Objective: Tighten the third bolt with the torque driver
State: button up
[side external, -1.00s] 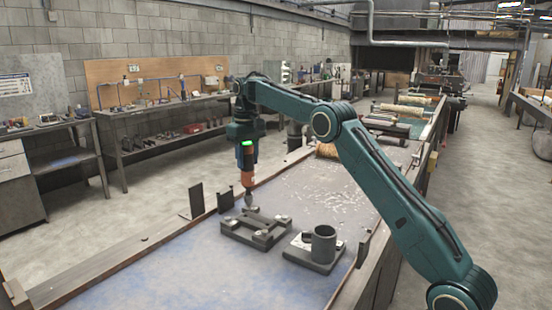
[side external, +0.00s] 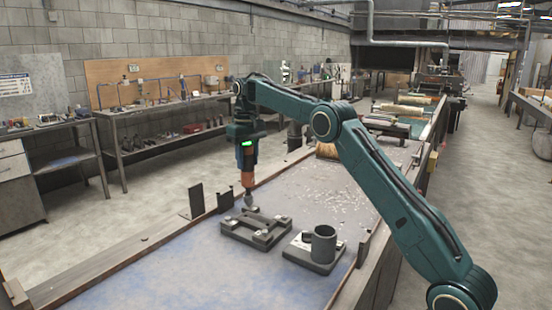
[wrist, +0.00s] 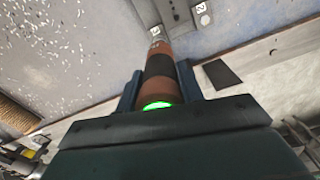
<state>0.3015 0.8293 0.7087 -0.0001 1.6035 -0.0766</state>
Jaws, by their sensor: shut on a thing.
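My gripper (side external: 246,160) is shut on the torque driver (side external: 248,180), which hangs upright with its tip down at the far corner of the dark bolt fixture (side external: 240,231). A green light glows at the top of the driver. In the wrist view the brown driver (wrist: 157,67) with its black band sits between my two fingers. Its tip meets or nearly meets the fixture (wrist: 178,14) at a corner with a small white number label. The bolt under the tip is hidden, so I cannot tell how it is seated.
A dark cup-shaped holder on a square base (side external: 313,253) stands right of the fixture, empty as far as I see. Small dark upright plates (side external: 197,201) stand along the bench edges. Pale chips lie on the bench behind. The bench front is clear.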

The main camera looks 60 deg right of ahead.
jog(key=shift+f, duration=0.85)
dwell(2.7)
jog(key=shift+r, duration=0.15)
